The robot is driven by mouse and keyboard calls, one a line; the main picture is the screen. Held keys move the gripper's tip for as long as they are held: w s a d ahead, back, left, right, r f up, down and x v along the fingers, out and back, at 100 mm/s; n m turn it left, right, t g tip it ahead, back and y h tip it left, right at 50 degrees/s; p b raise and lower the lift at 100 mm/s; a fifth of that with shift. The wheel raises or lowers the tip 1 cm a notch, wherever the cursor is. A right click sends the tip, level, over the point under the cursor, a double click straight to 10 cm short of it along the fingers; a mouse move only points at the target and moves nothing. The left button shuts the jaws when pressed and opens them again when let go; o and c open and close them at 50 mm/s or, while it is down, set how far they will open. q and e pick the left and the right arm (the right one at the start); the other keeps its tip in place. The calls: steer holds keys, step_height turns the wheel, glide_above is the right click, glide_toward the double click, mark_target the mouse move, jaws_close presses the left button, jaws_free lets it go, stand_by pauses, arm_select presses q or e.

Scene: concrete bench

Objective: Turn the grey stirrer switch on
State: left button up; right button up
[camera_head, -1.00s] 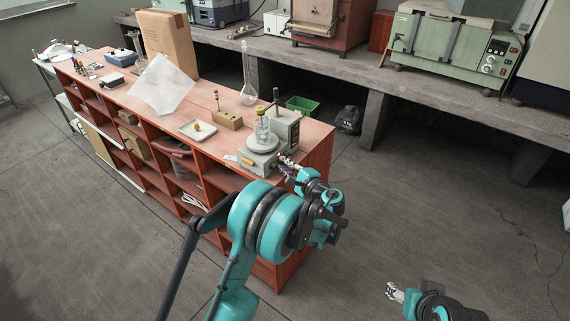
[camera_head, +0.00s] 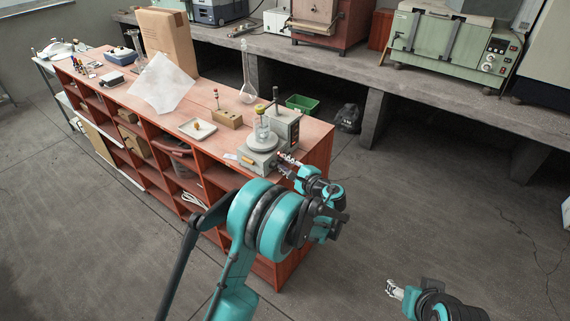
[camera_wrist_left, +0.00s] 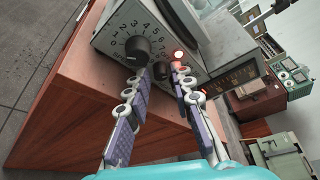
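The grey stirrer (camera_head: 257,159) stands at the near right end of the red bench, with a round plate and a glass vessel (camera_head: 262,133) on top. In the left wrist view its front (camera_wrist_left: 118,40) has a numbered dial with a black knob (camera_wrist_left: 137,49), a glowing red lamp (camera_wrist_left: 180,55) and a small dark switch (camera_wrist_left: 162,71) below and between them. My left gripper (camera_wrist_left: 158,75) is open and empty, its fingertips apart on either side of the switch, close to the panel. I cannot tell whether they touch. My right gripper (camera_head: 394,290) is low over the floor, too small to judge.
A grey box with a post (camera_head: 286,124) stands directly behind the stirrer.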

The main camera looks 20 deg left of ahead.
arm_select(q)
steer(key=v, duration=1.2)
steer(key=shift+a, duration=0.1)
steer(key=s+a+r+n+g+h, duration=0.3)
steer(key=s+a+n+h, duration=0.2)
steer(key=s+a, duration=0.4)
steer(key=s+d+f+n+h, duration=0.1)
steer(key=s+n+h, duration=0.2)
steer(key=s, duration=0.7)
steer(key=s+d+f+n+h, duration=0.1)
steer(key=s+n+h, duration=0.3)
steer(key=s, duration=0.5)
steer(key=shift+s+d+n, duration=0.4)
steer(key=shift+d+n, duration=0.3)
